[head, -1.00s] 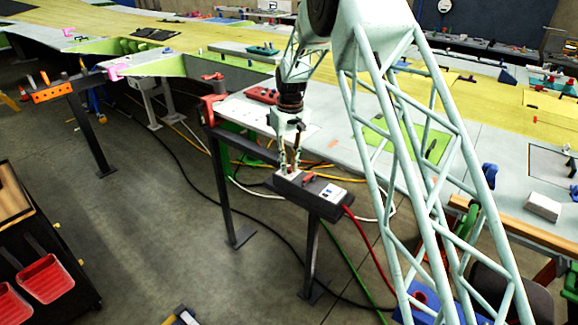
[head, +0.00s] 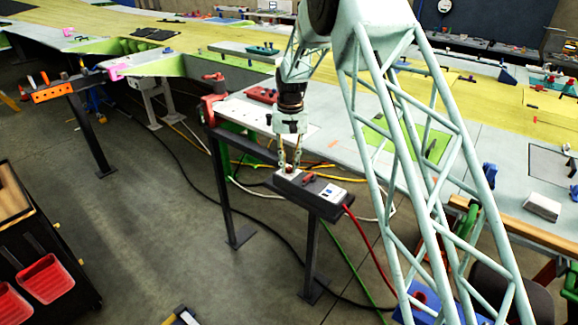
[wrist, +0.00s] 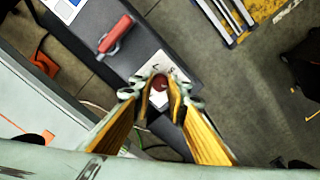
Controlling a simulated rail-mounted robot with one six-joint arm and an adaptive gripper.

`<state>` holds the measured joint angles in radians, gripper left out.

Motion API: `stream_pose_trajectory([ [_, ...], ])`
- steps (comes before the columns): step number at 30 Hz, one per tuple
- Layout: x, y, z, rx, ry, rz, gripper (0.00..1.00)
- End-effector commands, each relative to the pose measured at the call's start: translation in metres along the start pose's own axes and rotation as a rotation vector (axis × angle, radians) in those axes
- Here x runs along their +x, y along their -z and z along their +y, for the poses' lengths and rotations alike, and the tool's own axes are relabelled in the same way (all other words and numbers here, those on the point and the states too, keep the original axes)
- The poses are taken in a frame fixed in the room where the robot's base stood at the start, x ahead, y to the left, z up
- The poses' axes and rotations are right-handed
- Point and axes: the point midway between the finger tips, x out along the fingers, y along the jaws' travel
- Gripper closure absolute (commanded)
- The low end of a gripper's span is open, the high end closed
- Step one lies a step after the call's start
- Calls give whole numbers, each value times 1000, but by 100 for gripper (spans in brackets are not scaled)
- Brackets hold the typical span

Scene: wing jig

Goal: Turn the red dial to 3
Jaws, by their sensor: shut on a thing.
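The red dial (wrist: 159,82) sits on a white plate (wrist: 146,70) at the end of a dark grey box (wrist: 92,45). My gripper (wrist: 161,91) is shut on the dial, with one fingertip on each side of it in the wrist view. Small dark marks show on the plate, too small to read. In the head view my gripper (head: 290,167) points down at the left end of the box (head: 325,204), and the fingers largely hide the dial there.
A red lever handle (wrist: 115,34) lies on the same box, close to the dial. A white panel (head: 333,193) is at the box's right end, with a red cable (head: 362,235) nearby. The long wing table (head: 345,150) stands behind. The floor in front is mostly clear.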

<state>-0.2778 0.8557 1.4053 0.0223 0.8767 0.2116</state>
Motion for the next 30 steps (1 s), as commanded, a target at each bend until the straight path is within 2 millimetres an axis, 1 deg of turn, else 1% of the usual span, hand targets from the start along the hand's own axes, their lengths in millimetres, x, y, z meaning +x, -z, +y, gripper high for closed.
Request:
stream_pose_trajectory([
  [5, 0, 0, 0, 0, 0, -1, 96],
  [6, 0, 0, 0, 0, 0, -1, 83],
  [10, 0, 0, 0, 0, 0, -1, 72],
  [23, -3, 0, 0, -1, 0, 0, 72],
  [26, -7, 0, 0, -1, 0, 0, 72],
  [30, -19, 1, 0, -1, 0, 1, 72],
])
